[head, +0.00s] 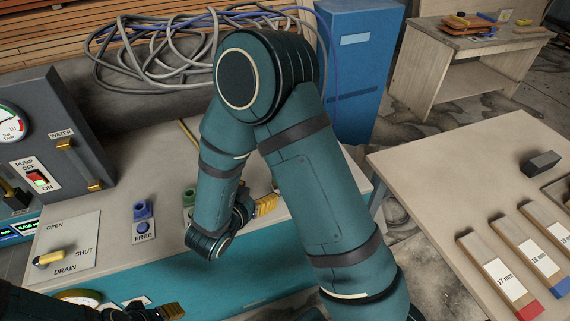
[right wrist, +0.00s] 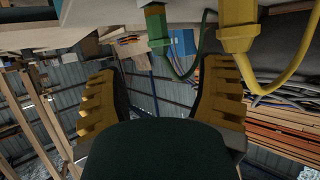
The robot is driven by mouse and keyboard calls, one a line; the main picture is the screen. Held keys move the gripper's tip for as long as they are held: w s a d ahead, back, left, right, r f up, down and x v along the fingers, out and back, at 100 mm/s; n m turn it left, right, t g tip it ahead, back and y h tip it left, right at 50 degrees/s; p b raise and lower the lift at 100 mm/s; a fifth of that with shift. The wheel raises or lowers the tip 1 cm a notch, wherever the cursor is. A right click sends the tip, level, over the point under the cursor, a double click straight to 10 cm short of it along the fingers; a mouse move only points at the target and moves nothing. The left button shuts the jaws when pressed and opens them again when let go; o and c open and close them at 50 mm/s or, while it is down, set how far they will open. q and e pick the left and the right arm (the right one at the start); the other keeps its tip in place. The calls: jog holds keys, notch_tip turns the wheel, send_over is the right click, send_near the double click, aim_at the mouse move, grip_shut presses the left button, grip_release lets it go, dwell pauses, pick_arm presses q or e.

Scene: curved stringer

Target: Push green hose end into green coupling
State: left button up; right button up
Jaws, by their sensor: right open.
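My right gripper (head: 265,205) is low over the bench, its yellow fingertips partly hidden by its own arm in the head view. In the right wrist view the right gripper (right wrist: 160,90) is open, with nothing between its fingers. A green coupling (head: 188,196) shows beside my right forearm, which hides part of it. In the right wrist view a green fitting (right wrist: 156,27) with a thin green hose (right wrist: 184,72) is beyond the fingers, apart from them. I cannot tell whether it is the hose end or the coupling. My left gripper (head: 170,311) is at the bottom edge; its opening is unclear.
A blue coupling (head: 142,210) stands left of the green one, above a FREE label. A yellow fitting (right wrist: 237,30) with a yellow hose is close by the right finger. The pump panel (head: 60,140) stands left; a table with gauge blocks (head: 500,275) is right.

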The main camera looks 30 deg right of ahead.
jog(key=x, duration=0.9)
jog(key=shift+d+r, duration=0.1)
jog(key=shift+r, duration=0.15)
jog(key=shift+r+x, duration=0.2)
jog(key=shift+x, duration=2.5)
jog(key=shift+s+d, duration=0.1)
jog(key=shift+d, duration=0.1)
grip_shut()
